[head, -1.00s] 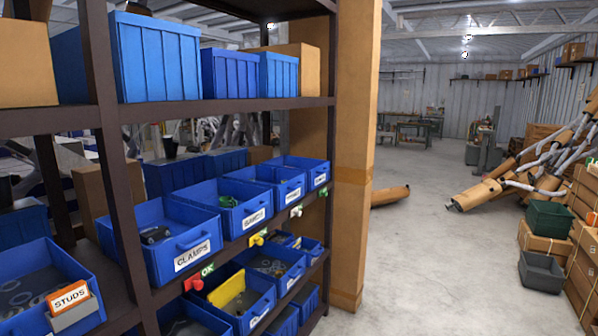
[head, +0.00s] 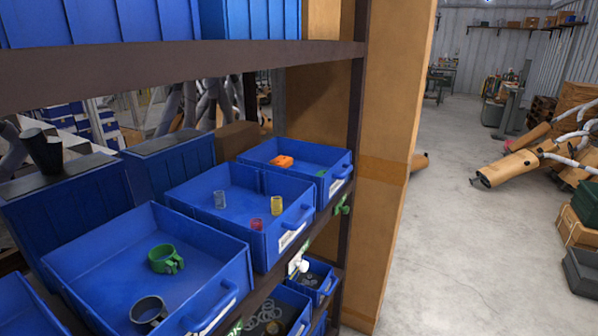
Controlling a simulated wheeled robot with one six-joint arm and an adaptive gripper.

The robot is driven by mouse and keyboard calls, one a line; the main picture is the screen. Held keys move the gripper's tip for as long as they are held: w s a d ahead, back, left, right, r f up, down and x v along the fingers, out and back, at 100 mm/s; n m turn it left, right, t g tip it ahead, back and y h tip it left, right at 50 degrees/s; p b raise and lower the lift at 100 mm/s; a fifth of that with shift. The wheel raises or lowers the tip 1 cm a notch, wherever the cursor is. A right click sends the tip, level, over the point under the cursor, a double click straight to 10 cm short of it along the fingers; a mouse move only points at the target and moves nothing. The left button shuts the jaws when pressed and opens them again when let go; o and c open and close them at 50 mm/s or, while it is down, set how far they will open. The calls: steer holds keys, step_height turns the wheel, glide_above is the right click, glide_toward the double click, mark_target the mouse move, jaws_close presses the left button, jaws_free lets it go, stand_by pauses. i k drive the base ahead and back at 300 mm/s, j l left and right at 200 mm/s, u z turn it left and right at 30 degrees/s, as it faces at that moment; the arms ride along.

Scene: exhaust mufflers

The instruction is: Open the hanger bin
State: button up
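Blue open-topped bins stand in a row on the shelf. The nearest full one (head: 110,262) holds a green clamp-like ring (head: 166,259) and a grey ring (head: 149,312). The middle bin (head: 190,190) holds small grey, red and yellow cylinders. The far bin (head: 318,152) holds an orange piece (head: 281,161). Each has a handle on its front. Their labels are too steeply angled to read, so I cannot tell which is the hanger bin. All three sit on the shelf, apart from any gripper. My gripper is not in view.
A dark shelf board (head: 170,75) runs above the bins, with a dark post (head: 354,100) at the right end. Lower bins (head: 275,318) hold rings. A tan column (head: 400,150) stands beyond.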

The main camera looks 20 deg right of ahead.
mark_target(309, 159)
steer(key=i+l, duration=0.2)
steer(key=i, duration=0.35)
steer(key=i+l, duration=0.2)
steer(key=i, duration=0.35)
